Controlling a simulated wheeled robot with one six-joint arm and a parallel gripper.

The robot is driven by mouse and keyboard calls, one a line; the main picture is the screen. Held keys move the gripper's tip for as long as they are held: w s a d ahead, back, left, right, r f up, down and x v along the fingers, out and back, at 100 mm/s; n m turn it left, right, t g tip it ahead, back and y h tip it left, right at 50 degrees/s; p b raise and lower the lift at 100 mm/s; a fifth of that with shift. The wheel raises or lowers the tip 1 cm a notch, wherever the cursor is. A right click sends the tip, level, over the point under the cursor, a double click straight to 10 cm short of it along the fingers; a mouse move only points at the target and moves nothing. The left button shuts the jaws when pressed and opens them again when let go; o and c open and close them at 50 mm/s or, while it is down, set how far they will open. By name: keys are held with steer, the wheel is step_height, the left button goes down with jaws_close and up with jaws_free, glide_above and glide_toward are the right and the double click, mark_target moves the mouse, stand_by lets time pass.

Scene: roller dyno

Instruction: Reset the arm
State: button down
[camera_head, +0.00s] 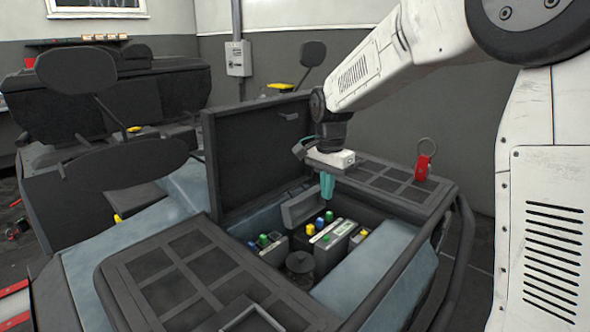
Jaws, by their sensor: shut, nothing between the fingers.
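My gripper (327,186) points down over the open bay of the grey-blue vehicle (387,262), its teal fingers together and nothing visible between them. My white arm (365,72) reaches in from the upper right and bends down at the wrist. Below the fingers, batteries (335,238) with blue, green, red and yellow caps sit in the bay. I cannot tell the exact gap between the fingertips and the batteries.
A raised dark lid (256,155) stands left of my gripper. A red tag with a ring (423,167) is on the right panel (385,184). A left panel (170,270) and a tubular side rail (462,245) flank the bay. Dark mirrors (313,54) rise behind.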

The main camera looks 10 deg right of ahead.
steer(key=s+d+r+n, duration=0.1)
steer(key=s+n, duration=0.2)
steer(key=s, duration=0.8)
steer(key=s+d+r+n+t, duration=0.1)
steer(key=s+n, duration=0.3)
steer(key=s, duration=0.8)
steer(key=s+d+r+n, duration=0.1)
steer(key=s+n, duration=0.3)
steer(key=s, duration=0.7)
steer(key=shift+s+d, duration=0.3)
steer(key=shift+s, duration=0.1)
steer(key=shift+r, duration=0.1)
steer(key=shift+r, duration=0.55)
